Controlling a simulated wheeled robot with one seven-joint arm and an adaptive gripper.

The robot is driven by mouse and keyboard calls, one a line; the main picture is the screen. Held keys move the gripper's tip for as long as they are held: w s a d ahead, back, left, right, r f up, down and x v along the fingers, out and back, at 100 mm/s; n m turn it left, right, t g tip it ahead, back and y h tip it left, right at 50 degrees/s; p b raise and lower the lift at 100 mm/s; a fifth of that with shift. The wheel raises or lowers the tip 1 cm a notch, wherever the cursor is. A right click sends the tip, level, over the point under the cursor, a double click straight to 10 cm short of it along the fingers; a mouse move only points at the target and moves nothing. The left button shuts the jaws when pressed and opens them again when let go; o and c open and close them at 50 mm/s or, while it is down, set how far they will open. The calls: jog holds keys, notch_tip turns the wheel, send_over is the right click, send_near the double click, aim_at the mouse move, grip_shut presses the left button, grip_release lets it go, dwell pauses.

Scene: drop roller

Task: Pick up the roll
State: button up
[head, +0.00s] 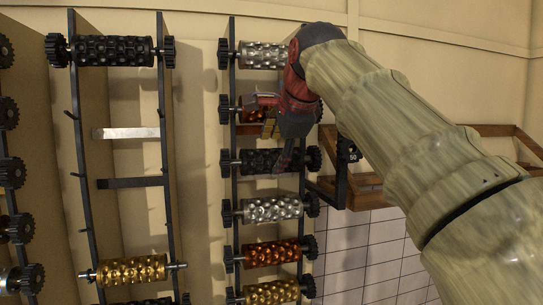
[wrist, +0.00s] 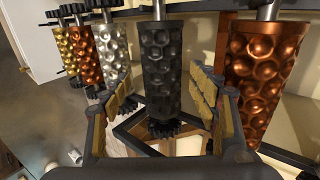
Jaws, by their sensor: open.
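Several textured rolls with black toothed ends hang on a wall rack, and the task does not say which one is meant. A dark grey roll (head: 260,161) lies across the middle rack, and in the wrist view the dark roll (wrist: 160,75) stands between the two fingers. My gripper (head: 272,132) is open at the rack, and its spread fingers with tan pads also show in the wrist view (wrist: 160,110). Gaps show on both sides of the dark roll. A copper roll (wrist: 264,75) is just outside the right finger; in the head view my gripper partly hides it.
A silver roll (head: 262,54) is above. Silver (head: 272,209), copper (head: 272,253) and gold (head: 272,292) rolls are below. The left rack holds a dark roll (head: 115,51) and a gold roll (head: 131,270). A wooden frame (head: 370,200) stands right of the middle rack.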

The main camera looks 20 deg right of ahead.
aim_at(272, 155)
jog(key=p+x, duration=0.1)
jog(key=x, duration=0.6)
jog(key=shift+r, duration=0.1)
jog(key=shift+d, duration=0.1)
jog(key=shift+s, duration=0.1)
jog(key=shift+c, duration=0.6)
grip_shut()
jog(key=shift+r, duration=0.25)
